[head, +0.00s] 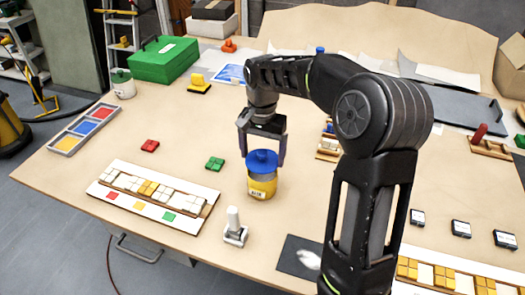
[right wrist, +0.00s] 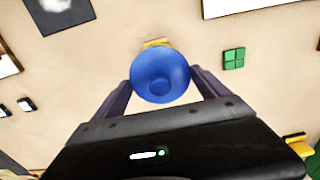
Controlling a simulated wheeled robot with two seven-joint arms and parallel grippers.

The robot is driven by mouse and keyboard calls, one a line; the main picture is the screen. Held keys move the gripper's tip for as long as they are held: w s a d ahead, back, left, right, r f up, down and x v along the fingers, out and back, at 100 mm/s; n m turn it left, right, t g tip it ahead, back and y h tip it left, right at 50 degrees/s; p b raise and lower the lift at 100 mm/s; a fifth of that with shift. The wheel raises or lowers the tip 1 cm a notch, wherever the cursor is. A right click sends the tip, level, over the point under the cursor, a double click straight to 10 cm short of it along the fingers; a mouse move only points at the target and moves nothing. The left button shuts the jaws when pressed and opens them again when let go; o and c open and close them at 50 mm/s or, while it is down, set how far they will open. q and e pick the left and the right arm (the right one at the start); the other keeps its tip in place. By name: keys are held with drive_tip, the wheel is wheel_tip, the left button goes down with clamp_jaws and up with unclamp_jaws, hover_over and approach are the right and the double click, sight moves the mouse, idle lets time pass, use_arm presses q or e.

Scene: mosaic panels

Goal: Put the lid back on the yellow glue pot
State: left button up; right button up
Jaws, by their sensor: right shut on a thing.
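The yellow glue pot (head: 262,187) stands upright on the table in the middle of the head view. The blue lid (head: 262,156) with a knob is between the fingers of my right gripper (head: 264,161), which is shut on it. In the head view the lid is at the pot's top; I cannot tell whether it rests on the rim or hovers just above. In the right wrist view the blue lid (right wrist: 160,78) hides most of the pot, with a yellow strip (right wrist: 155,43) of it showing beyond. My left gripper is not in view.
A white-handled tool (head: 234,228) stands in front of the pot. A green tile (head: 215,163) and a mosaic panel (head: 110,198) are to the left. A dark plate (head: 288,262) lies near the front edge. A green box (head: 163,62) is at the back left.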

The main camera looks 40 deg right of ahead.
sight(262, 160)
drive_tip(key=shift+f+b, duration=0.65)
drive_tip(key=shift+f, duration=0.8)
idle(1.0)
drive_tip(key=shift+f, duration=0.1)
idle(0.7)
drive_tip(key=o, duration=1.2)
drive_tip(key=shift+c, duration=0.2)
